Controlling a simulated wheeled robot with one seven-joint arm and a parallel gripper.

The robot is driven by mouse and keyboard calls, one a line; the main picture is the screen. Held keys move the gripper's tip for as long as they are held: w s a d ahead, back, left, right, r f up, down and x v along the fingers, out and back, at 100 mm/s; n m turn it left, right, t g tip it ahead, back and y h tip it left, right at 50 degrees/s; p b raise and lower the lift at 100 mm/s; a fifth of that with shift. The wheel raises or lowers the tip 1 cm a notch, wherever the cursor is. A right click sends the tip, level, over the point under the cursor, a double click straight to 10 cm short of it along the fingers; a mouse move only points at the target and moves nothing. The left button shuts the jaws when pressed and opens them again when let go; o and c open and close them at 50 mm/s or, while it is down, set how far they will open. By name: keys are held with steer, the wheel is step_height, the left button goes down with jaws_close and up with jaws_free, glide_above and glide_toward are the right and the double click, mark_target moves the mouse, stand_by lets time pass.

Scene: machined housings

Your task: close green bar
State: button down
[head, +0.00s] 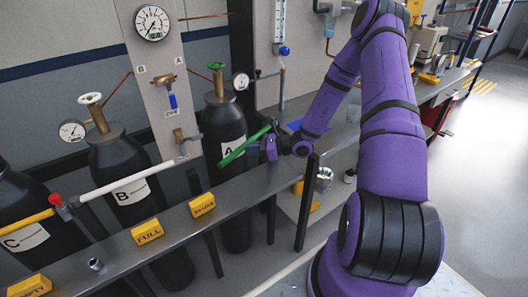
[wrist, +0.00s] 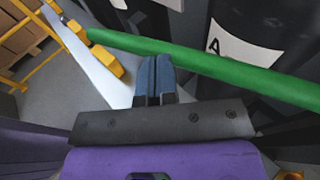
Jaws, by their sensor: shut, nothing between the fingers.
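The green bar (head: 245,145) slants in front of the black cylinder labelled A (head: 222,125), its left end lower than its right in the head view. In the wrist view the green bar (wrist: 215,66) crosses from upper left to the right edge, with the A label behind it. My gripper (head: 268,148) is beside the bar's right part. In the wrist view my gripper (wrist: 154,60) has its two blue fingers together, empty, with the tips at the bar's near edge. I cannot tell whether they touch it.
A white bar (head: 125,181) crosses cylinder B (head: 120,165), and a yellow bar (head: 28,220) crosses cylinder C (head: 25,255). Yellow blocks (head: 147,232) and a nut (head: 96,264) lie on the grey rail (head: 175,227). A dark post (head: 306,205) stands near my arm. Open floor (head: 480,160) is at right.

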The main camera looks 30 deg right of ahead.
steer(key=w+a, duration=0.2)
steer(key=w, duration=0.5)
steer(key=shift+a, duration=0.3)
steer(key=shift+r, duration=0.15)
